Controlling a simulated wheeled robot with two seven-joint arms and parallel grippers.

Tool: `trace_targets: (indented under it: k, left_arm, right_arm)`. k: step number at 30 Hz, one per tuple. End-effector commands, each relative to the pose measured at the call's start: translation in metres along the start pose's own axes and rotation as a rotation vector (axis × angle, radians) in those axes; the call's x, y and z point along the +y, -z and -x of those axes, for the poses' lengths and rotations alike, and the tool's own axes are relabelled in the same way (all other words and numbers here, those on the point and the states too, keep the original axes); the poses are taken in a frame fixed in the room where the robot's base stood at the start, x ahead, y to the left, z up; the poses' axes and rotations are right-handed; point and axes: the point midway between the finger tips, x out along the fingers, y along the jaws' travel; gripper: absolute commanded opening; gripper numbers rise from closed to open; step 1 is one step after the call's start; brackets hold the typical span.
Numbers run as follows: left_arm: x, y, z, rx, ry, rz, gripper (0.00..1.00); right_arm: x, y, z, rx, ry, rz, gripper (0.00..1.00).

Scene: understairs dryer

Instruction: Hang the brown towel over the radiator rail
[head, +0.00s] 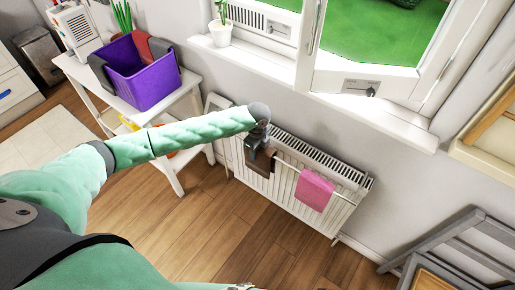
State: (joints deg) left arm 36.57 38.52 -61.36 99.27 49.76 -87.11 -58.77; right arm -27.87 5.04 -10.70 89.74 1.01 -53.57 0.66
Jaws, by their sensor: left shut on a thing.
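My left arm reaches across to the white radiator (340,208) under the window. My left gripper (252,154) is at the radiator's left part, pointing down, and is shut on the brown towel (264,167). The towel is a small dark brown patch just below and right of the gripper, at the left part of the radiator rail (283,164). The gripper hides part of the towel, so I cannot tell whether it lies over the rail or in front of it. A pink cloth (315,190) hangs over the rail further right. My right gripper is not in view.
A white shelf table (190,82) with a purple bin (140,72) stands left of the radiator. The window sill (400,128) juts out above, with a potted plant (221,34). A grey wooden frame (450,240) is at the lower right. The wooden floor (200,225) in front is clear.

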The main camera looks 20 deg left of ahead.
Motion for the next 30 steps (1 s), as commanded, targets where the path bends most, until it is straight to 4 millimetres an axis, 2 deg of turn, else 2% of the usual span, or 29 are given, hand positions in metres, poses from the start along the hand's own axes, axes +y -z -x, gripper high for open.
trace_targets:
  k: [4,10,11,14,23,27,30]
  left_arm:
    - [0.0,0.0,-0.002,0.0,0.0,0.0,0.18]
    - [0.0,0.0,-0.002,0.0,0.0,0.0,0.18]
    - [0.0,0.0,-0.002,0.0,0.0,0.0,0.47]
    - [0.0,0.0,-0.002,0.0,0.0,-0.001,0.67]
    - [0.0,0.0,-0.001,0.0,0.0,-0.001,0.67]
    - [0.0,0.0,0.008,0.0,0.002,-0.001,0.67]
    - [0.0,0.0,0.021,-0.001,0.002,-0.002,0.67]
  right_arm:
    - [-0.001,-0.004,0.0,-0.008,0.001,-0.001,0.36]
    - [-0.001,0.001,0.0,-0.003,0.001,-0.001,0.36]
    - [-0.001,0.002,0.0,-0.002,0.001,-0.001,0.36]
    - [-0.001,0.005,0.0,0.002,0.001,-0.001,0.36]
    - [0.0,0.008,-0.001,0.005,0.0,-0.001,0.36]
    - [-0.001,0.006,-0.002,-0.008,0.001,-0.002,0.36]
    - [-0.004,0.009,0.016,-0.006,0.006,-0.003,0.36]
